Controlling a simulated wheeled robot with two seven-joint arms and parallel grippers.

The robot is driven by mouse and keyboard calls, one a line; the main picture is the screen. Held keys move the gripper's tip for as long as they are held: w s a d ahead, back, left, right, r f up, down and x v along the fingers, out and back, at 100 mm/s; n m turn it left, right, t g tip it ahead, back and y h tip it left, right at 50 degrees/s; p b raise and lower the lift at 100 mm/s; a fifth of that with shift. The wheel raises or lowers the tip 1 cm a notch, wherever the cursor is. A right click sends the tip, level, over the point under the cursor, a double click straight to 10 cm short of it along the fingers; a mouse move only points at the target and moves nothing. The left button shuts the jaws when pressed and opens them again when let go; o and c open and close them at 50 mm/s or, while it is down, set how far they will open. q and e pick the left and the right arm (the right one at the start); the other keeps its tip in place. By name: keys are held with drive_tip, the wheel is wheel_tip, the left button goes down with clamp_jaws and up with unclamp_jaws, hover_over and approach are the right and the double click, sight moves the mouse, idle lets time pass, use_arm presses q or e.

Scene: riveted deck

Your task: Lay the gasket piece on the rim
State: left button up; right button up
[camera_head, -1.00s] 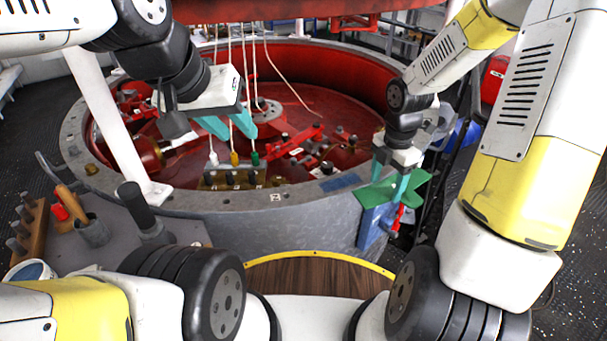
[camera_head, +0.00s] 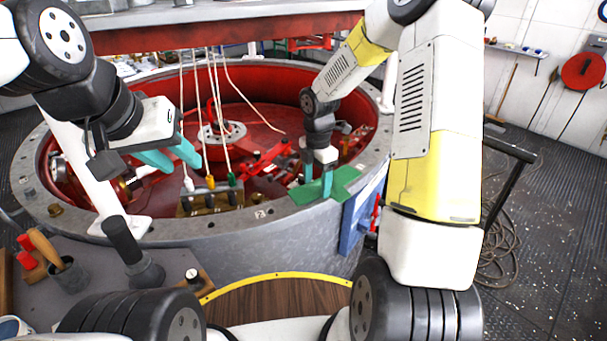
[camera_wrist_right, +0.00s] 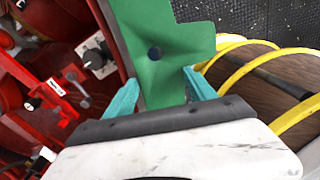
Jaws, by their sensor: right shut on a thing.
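The green gasket piece (camera_head: 342,181) is a flat sheet with angular arms; the right wrist view shows it with a dark hole (camera_wrist_right: 172,75). My right gripper (camera_head: 318,182) is shut on it, with a teal finger at each side. The gasket lies over the near right part of the grey rim (camera_head: 285,213) of the big round red-lined housing. I cannot tell whether it touches the rim, and it hides the stretch beneath it. My left gripper (camera_head: 174,157) is empty, its teal fingers apart, above the left part of the housing.
White, yellow and green plugs on cords stand in a block (camera_head: 210,197) inside the housing. A white post (camera_head: 92,175) stands at the left on the rim. A blue panel (camera_head: 358,215) hangs on the housing's outer wall. A grey side shelf (camera_head: 85,270) holds a tool cup.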

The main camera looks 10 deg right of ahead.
sight(311, 185)
drive_tip(key=shift+w+a+f, duration=0.1)
drive_tip(key=shift+w+a, duration=0.65)
drive_tip(key=shift+a, duration=0.05)
drive_tip(key=shift+f, duration=1.75)
drive_tip(key=shift+f, duration=0.1)
drive_tip(key=o, duration=1.4)
